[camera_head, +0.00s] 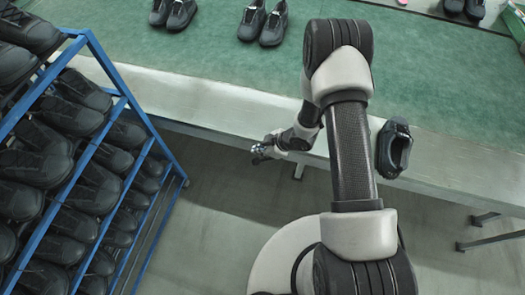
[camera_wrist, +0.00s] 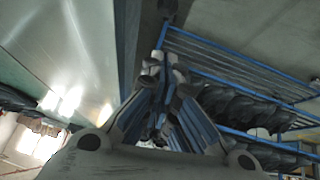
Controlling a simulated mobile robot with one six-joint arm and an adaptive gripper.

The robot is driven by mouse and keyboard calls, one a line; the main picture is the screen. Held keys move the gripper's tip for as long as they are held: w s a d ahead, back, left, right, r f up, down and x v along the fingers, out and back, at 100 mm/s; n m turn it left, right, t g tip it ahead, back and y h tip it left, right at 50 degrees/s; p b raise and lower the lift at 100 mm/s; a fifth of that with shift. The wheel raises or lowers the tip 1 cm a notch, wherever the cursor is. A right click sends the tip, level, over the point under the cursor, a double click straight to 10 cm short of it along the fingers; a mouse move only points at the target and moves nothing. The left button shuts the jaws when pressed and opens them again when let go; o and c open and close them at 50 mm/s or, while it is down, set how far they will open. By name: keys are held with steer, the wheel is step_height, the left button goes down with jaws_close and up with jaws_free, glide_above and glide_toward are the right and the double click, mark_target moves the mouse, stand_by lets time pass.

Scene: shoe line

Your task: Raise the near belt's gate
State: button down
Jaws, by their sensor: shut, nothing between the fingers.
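The near belt (camera_head: 210,62) is a green surface with a pale metal edge running across the head view. I cannot make out a gate on it; part of the belt is hidden behind my arm. My gripper (camera_head: 262,152) is small in the head view, in front of the belt's pale edge and over the floor side. In the wrist view my gripper (camera_wrist: 163,68) has its fingers together, with nothing visible between them. The belt's pale side (camera_wrist: 65,55) shows at the left of the wrist view.
A blue rack (camera_head: 145,118) full of black shoes stands at the left, close to the belt. A single black shoe (camera_head: 393,148) sits on the pale edge right of my arm. A pair of shoes (camera_head: 262,24) lies on the green surface. Floor between rack and arm is clear.

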steer(key=b, duration=0.2)
glide_above(255, 162)
steer(key=f, duration=0.5)
steer(key=shift+s+a+f, duration=0.15)
steer(key=shift+s+a, duration=0.05)
steer(key=shift+a, duration=0.15)
steer(key=f, duration=0.3)
steer(key=shift+w+d+f+b, duration=0.1)
steer(key=shift+w+d+b, duration=0.05)
steer(key=shift+d+b, duration=0.2)
steer(key=shift+f, duration=0.35)
steer(key=shift+d, duration=0.1)
